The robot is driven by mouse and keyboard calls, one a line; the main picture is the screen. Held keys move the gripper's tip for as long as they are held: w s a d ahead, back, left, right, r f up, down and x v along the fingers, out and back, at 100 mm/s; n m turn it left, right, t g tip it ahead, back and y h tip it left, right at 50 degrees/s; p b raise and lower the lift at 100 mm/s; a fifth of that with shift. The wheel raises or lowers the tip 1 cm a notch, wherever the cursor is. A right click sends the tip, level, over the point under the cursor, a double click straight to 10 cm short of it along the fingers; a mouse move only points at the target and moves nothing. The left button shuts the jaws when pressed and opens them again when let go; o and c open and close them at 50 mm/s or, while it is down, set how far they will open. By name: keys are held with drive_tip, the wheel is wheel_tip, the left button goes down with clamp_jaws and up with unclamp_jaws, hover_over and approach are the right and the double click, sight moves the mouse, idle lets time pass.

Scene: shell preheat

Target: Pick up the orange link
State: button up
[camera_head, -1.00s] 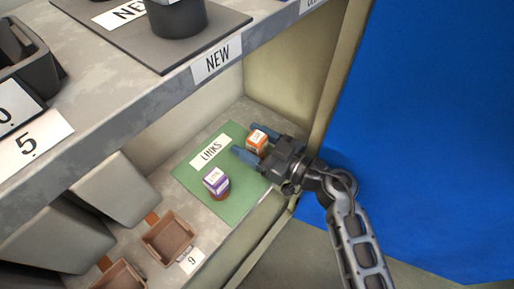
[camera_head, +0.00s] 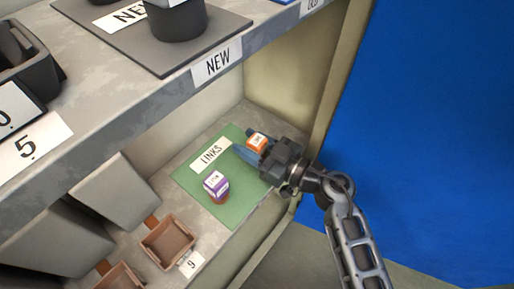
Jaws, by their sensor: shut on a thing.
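The orange link (camera_head: 257,142) is a small orange block with a white label on top. It is at the back right of the green mat (camera_head: 236,206), on the lower shelf. My gripper (camera_head: 252,152) reaches in from the right, its blue fingers shut on the orange link. The gripper partly hides the link's lower part, so I cannot tell whether it touches the mat.
A purple block (camera_head: 216,184) with a white label stands on a reddish-brown base at the front of the mat. A LINKS label (camera_head: 213,154) lies on the mat. The upper shelf (camera_head: 135,104) overhangs on the left, and a cabinet side wall (camera_head: 335,80) rises close behind my gripper.

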drive_tip(key=shift+r, duration=0.15)
wheel_tip(320, 180, up, 18)
drive_tip(key=p, duration=0.9)
